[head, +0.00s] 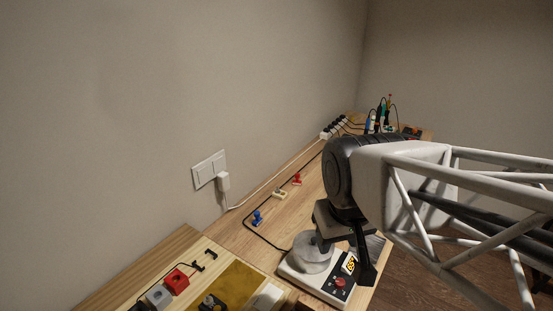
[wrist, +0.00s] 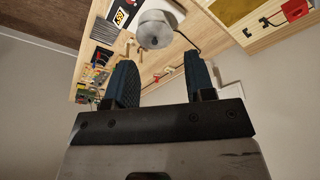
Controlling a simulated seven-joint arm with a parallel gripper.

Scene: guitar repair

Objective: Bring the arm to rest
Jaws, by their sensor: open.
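My gripper (wrist: 158,61) is open in the wrist view, with its two dark fingers well apart and nothing between them. In the head view my arm reaches in from the right, and its dark end hangs in front of the white station (head: 316,283) on the bench. The station has a lit display, a red knob and a grey rounded pot (head: 311,257). The pot also shows in the wrist view (wrist: 154,31), beyond the fingertips and apart from them. My arm hides part of the station and bench.
The wooden bench (head: 238,238) runs along the wall. A black cable, a blue piece (head: 257,217) and a red piece (head: 297,179) lie on it. A red block (head: 176,281) is at the lower left. Tools (head: 381,115) stand at the far end. Open air lies above the bench.

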